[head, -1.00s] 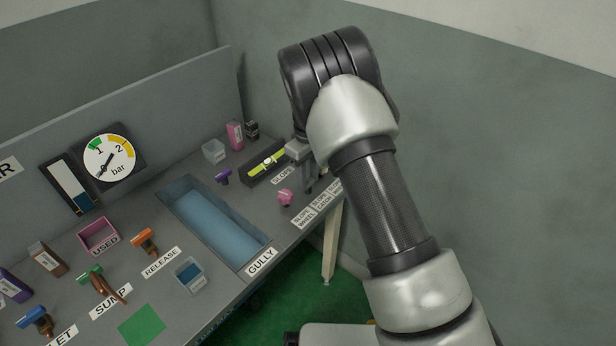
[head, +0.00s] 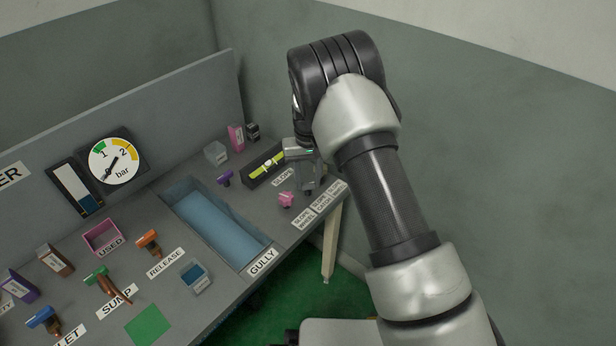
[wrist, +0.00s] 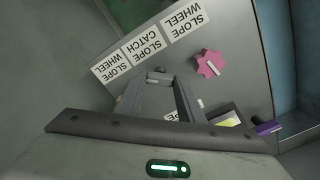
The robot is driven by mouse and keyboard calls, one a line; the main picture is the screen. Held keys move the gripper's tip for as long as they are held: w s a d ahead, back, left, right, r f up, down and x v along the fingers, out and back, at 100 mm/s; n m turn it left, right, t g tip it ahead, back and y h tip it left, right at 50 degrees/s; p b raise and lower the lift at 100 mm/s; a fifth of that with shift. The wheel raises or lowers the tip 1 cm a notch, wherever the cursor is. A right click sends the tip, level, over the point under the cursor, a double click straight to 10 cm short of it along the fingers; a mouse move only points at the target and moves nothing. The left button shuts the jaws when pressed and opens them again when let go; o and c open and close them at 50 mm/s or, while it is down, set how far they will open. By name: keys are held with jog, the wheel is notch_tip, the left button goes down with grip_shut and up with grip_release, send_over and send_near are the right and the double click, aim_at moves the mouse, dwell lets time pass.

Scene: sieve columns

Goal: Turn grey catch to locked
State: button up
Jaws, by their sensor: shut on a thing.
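My gripper (wrist: 160,82) points down at the bench's right end, shut on a small grey piece, the grey catch (wrist: 159,76), between its fingertips. In the head view my gripper (head: 308,188) and wrist hide the catch. The catch's exact angle is hard to tell. The SLOPE CATCH label (wrist: 143,46) lies on the bench just beyond the fingertips in the wrist view, between two SLOPE WHEEL labels.
A pink knob (head: 286,200) stands close beside my gripper; it also shows in the wrist view (wrist: 209,64). A dark block with a yellow-green vial (head: 267,165) lies behind it. A purple handle (head: 225,178) and the blue gully (head: 215,225) are further left.

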aim_at(308, 184)
jog(key=m+p, duration=0.1)
jog(key=m, duration=0.4)
jog(key=shift+r+m, duration=0.1)
jog(key=shift+m, duration=0.2)
jog(key=shift+m+p, duration=0.45)
jog(key=shift+m, duration=1.75)
jog(key=o, duration=1.1)
jog(key=shift+c, duration=0.2)
notch_tip(308, 184, up, 17)
jog(key=p, duration=0.3)
jog(key=shift+r, duration=0.15)
jog(key=shift+r, duration=0.1)
